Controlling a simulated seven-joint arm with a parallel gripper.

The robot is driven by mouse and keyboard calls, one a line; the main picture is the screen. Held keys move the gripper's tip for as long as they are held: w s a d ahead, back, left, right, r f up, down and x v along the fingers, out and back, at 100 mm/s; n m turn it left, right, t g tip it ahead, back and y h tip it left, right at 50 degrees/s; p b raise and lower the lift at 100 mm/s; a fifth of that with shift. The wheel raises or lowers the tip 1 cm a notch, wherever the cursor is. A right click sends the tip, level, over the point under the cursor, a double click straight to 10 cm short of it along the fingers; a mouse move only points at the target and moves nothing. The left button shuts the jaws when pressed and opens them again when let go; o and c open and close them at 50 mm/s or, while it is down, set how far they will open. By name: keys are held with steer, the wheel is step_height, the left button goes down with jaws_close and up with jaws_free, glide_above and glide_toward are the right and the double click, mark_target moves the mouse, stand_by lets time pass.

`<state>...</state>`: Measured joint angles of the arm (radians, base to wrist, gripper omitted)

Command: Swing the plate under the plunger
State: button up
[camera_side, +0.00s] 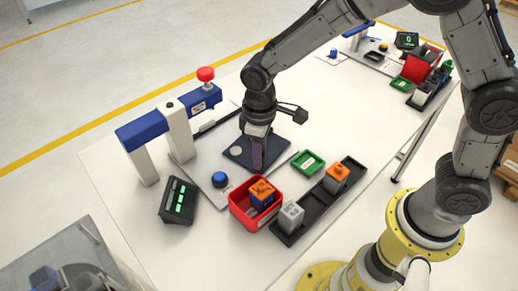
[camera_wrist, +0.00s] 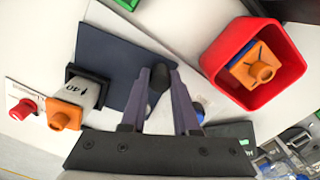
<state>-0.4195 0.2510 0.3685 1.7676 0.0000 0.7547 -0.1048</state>
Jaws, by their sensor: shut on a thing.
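The dark navy plate (camera_side: 284,146) lies low on the white bench beside the press; it also fills the upper middle of the wrist view (camera_wrist: 108,50). My gripper (camera_side: 257,165) reaches down onto the plate. In the wrist view my gripper (camera_wrist: 160,78) is shut on a dark upright handle (camera_wrist: 157,88) between its fingers. The press has a blue beam (camera_side: 150,128) on white posts, with a red knob (camera_side: 205,74) on top, left of my gripper. The plunger underneath is not clearly visible.
A red bin (camera_side: 238,208) holds a blue and orange block. A black tray (camera_side: 315,198), a green tray (camera_side: 307,162), a blue button (camera_side: 219,179) and a display box (camera_side: 178,201) stand nearby. A grey block marked 40 (camera_wrist: 86,92) stands by the plate's edge.

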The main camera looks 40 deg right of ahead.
steer(key=shift+d, duration=0.3)
steer(key=shift+w+d, duration=0.45)
steer(key=shift+d, duration=0.5)
steer(key=shift+w+d, duration=0.55)
steer(key=shift+d, duration=0.15)
stand_by(0.3)
